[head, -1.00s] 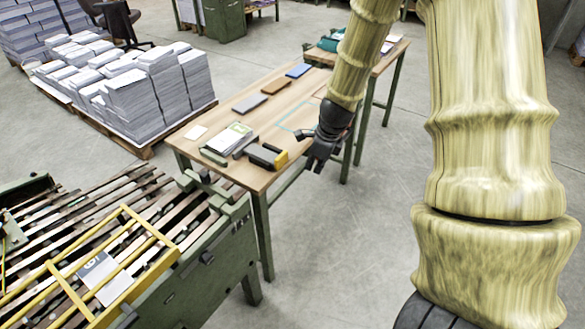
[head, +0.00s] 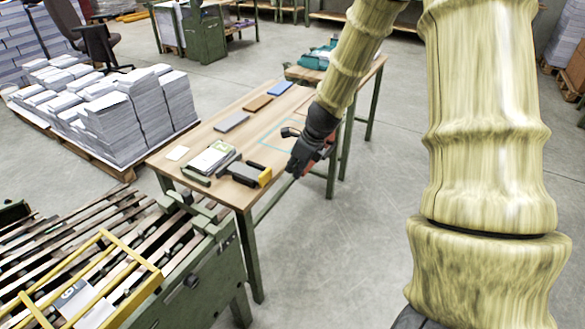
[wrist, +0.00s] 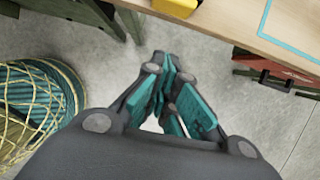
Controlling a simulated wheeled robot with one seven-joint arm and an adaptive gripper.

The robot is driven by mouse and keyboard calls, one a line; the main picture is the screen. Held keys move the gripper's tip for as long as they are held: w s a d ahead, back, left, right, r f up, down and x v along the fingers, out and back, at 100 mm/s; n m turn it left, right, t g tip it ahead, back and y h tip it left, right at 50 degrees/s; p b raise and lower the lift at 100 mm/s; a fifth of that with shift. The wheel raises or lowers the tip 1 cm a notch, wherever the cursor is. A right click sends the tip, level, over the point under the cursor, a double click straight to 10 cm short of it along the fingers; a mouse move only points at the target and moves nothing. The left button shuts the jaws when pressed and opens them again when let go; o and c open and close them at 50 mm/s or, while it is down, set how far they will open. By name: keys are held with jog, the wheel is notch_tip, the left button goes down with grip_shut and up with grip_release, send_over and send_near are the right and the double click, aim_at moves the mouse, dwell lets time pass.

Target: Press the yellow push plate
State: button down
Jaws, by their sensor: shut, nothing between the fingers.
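The yellow push plate (head: 265,176) is the end face of a dark block-shaped device (head: 246,174) at the near right edge of the wooden table. The wrist view shows a yellow part (wrist: 176,6) cut off at the top edge, by the table edge. My gripper (head: 296,170) is just right of the plate in the head view, apart from it and out past the table's edge. In the wrist view its dark and teal fingers (wrist: 167,66) are together and empty, over the floor, with the yellow part beyond them.
The table (head: 222,143) also holds a paper stack (head: 210,157), several coloured pads and a teal outline (head: 279,134). A slatted conveyor (head: 95,250) with a yellow frame stands at the near left. A red box (wrist: 285,75) hangs under the table edge. Floor to the right is clear.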

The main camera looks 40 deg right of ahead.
jog(key=w+a+f, duration=0.2)
jog(key=w+f, duration=0.4)
jog(key=f, duration=0.1)
jog(key=shift+a, duration=0.25)
jog(key=shift+w+r, duration=0.1)
